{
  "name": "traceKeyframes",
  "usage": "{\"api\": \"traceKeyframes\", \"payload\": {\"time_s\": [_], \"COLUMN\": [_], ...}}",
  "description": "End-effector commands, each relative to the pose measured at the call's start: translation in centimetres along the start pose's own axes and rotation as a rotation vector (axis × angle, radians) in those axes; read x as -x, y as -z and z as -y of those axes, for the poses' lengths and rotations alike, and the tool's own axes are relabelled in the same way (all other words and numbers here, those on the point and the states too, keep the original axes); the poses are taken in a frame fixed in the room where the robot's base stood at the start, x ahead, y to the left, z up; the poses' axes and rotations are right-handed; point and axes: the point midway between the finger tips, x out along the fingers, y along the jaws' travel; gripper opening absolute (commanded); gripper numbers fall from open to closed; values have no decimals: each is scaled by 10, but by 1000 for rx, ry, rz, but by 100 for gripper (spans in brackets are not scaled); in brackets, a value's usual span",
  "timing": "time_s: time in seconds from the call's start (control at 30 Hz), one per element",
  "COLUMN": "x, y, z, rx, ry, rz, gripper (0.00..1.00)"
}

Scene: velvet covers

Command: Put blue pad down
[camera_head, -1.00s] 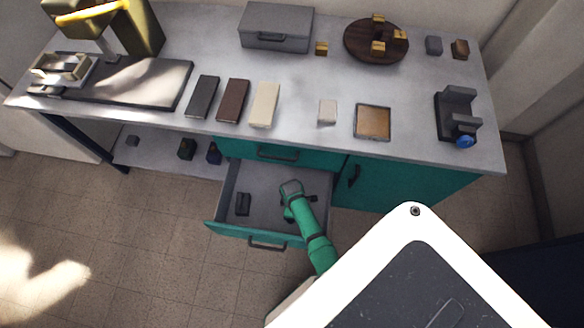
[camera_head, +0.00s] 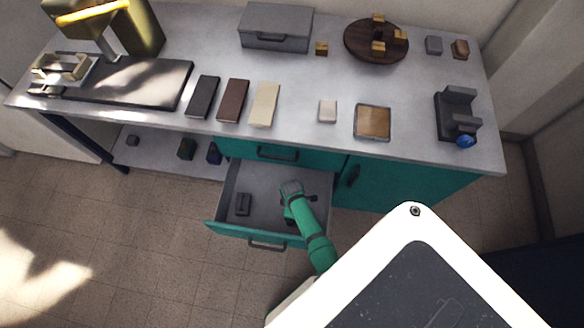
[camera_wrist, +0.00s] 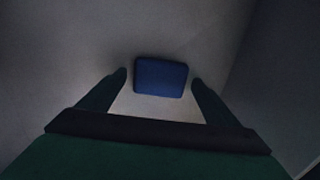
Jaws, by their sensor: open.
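The blue pad (camera_wrist: 160,77) shows in the wrist view, lying on the grey floor of the open drawer (camera_head: 262,180). My gripper (camera_wrist: 160,80) is open, with one finger on each side of the pad and a visible gap at both sides. In the head view my green arm reaches down into the right part of the drawer. The pad is hidden there behind my wrist.
A small dark block (camera_head: 243,204) lies in the drawer's left part. The drawer walls stand close around my gripper. The counter (camera_head: 300,90) above holds dark, brown and cream slabs, a brown-topped tray (camera_head: 372,122) and a grey case (camera_head: 276,27).

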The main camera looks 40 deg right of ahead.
Motion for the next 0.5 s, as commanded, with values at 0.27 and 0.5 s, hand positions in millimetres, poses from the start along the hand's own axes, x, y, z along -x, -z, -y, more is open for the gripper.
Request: {"api": "traceKeyframes", "payload": {"time_s": [0.27, 0.5], "x": [26, 63], "y": [-1, -2], "z": [-1, -2], "rx": [-4, -1], "ry": [-2, -5], "rz": [-2, 0], "gripper": [84, 84]}}
